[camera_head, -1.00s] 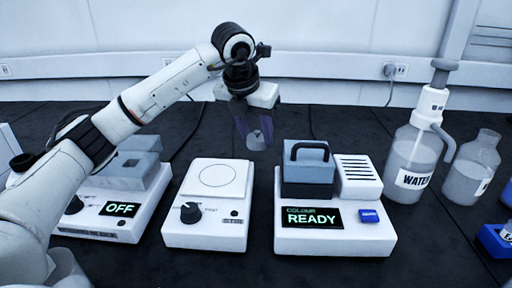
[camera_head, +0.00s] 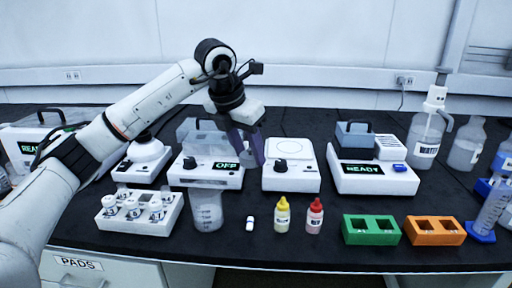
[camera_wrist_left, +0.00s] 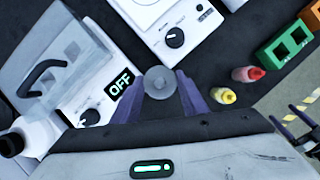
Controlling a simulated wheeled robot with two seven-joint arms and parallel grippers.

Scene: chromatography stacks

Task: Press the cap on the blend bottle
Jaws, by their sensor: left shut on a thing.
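My left gripper (camera_head: 248,148) hangs between the box reading OFF and the white plate with a knob. It is shut on a small grey translucent round thing (camera_wrist_left: 159,82), seen end-on between its purple fingers in the left wrist view. I cannot tell whether this is the blend bottle or its cap. A small white piece (camera_head: 250,223) lies on the bench front, between a clear beaker (camera_head: 207,212) and a yellow-capped bottle (camera_head: 282,216). A red-capped bottle (camera_head: 315,217) stands beside that. My right gripper (camera_wrist_left: 297,112) shows at the right of the wrist view, its fingers apart.
The OFF box (camera_head: 208,172), the knobbed plate (camera_head: 291,177) and the READY box (camera_head: 372,178) stand in a row. A white rack of vials (camera_head: 139,226) is front left. Green (camera_head: 371,237) and orange (camera_head: 435,238) blocks are front right. A water bottle (camera_head: 424,145) stands behind.

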